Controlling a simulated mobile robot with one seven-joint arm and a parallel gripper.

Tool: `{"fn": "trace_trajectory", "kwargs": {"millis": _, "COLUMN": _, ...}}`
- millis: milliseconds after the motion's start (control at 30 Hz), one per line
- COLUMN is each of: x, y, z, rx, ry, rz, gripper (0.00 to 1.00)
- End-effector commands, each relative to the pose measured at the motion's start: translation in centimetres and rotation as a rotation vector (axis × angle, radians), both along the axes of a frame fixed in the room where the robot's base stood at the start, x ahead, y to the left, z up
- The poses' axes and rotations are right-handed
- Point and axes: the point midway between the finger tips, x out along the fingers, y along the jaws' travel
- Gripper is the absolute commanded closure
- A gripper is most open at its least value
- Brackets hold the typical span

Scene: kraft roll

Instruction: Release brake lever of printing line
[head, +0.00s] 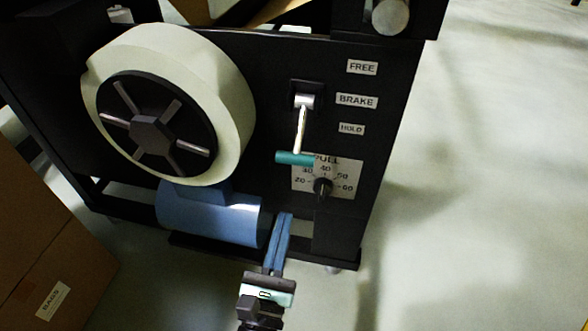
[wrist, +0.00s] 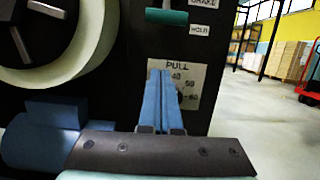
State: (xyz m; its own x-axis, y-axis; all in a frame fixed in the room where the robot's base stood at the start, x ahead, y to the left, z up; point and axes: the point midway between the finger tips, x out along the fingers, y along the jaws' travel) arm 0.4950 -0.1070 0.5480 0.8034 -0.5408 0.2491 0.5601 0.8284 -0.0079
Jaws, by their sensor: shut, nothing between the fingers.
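The brake lever (head: 299,130) is a pale metal rod with a teal crossbar handle (head: 294,158), hanging down from a slotted mount (head: 304,98) on the black machine panel. Labels FREE (head: 362,67), BRAKE (head: 356,101) and HOLD (head: 351,129) run down to its right. The handle's height is a little below HOLD. In the wrist view the teal handle (wrist: 167,16) shows at the top edge. My gripper (head: 286,218), with blue fingers, is below the handle and apart from it. Its fingers are together and empty; they also show in the wrist view (wrist: 160,75).
A cream paper roll (head: 222,75) on a black hub is left of the lever. A blue cylinder (head: 205,215) sits beneath it, close left of my gripper. A PULL dial (head: 322,186) is below the handle. A cardboard box (head: 40,235) stands lower left. The right floor is clear.

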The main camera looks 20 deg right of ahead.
Motion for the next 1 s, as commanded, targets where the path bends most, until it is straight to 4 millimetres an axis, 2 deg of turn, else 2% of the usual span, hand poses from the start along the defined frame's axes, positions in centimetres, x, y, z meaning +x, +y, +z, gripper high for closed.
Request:
{"fn": "trace_trajectory", "kwargs": {"millis": 233, "x": 0.1, "y": -0.1, "z": 0.1, "rx": 0.004, "ry": -0.004, "rz": 0.0, "gripper": 1.0}}
{"fn": "trace_trajectory", "kwargs": {"millis": 367, "x": 0.8, "y": -0.6, "z": 0.3, "rx": 0.005, "ry": -0.007, "rz": -0.003, "gripper": 1.0}}
{"fn": "trace_trajectory", "kwargs": {"millis": 833, "x": 8.1, "y": -5.6, "z": 2.6, "rx": 0.005, "ry": -0.008, "rz": -0.002, "gripper": 1.0}}
{"fn": "trace_trajectory", "kwargs": {"millis": 1000, "x": 6.9, "y": -4.7, "z": 5.0, "rx": 0.006, "ry": -0.007, "rz": 0.001, "gripper": 1.0}}
